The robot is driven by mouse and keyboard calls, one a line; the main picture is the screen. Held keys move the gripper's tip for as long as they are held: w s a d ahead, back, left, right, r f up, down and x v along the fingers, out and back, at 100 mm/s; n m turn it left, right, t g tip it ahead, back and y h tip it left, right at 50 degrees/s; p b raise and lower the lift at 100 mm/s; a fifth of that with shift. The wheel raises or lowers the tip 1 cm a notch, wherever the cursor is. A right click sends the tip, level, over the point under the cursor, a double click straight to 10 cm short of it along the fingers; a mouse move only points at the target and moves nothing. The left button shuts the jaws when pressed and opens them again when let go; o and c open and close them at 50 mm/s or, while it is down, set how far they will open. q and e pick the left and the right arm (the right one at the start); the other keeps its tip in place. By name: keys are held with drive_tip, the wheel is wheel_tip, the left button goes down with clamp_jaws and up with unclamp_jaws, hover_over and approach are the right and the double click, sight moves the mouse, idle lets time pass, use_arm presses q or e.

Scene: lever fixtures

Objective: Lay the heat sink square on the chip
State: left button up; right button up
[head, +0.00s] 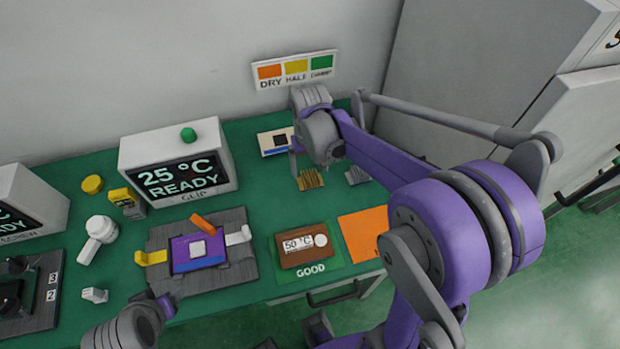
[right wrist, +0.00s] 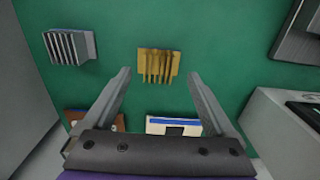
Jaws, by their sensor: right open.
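A purple board (head: 185,263) with a pale square chip (head: 198,248) lies in a grey fixture (head: 240,271). The fixture's yellow lever (head: 151,258) and white lever (head: 238,236) stick out to the sides, and an orange lever (head: 203,223) lies behind the chip. A gold finned heat sink (head: 310,180) is on the green table and shows in the right wrist view (right wrist: 158,64). A grey finned heat sink (head: 357,175) (right wrist: 70,47) is beside it. My right gripper (right wrist: 158,78) is open and empty above the gold heat sink. My left gripper (head: 155,302) is partly seen; its jaws are unclear.
A display box (head: 180,172) reading 25 °C READY stands behind the fixture. A brown board (head: 300,258) lies on the GOOD mat, beside an orange mat (head: 362,235). A white board (head: 270,146) with a dark square lies behind the gold heat sink. A white handled tool (head: 98,238) lies left.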

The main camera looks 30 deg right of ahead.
sight(310, 176)
drive_tip(key=f, duration=0.5)
drive_tip(key=shift+w+d+f, duration=0.15)
drive_tip(key=shift+w+f, duration=0.05)
drive_tip(key=shift+w, duration=0.05)
clamp_jaws()
drive_tip(key=shift+r, duration=0.1)
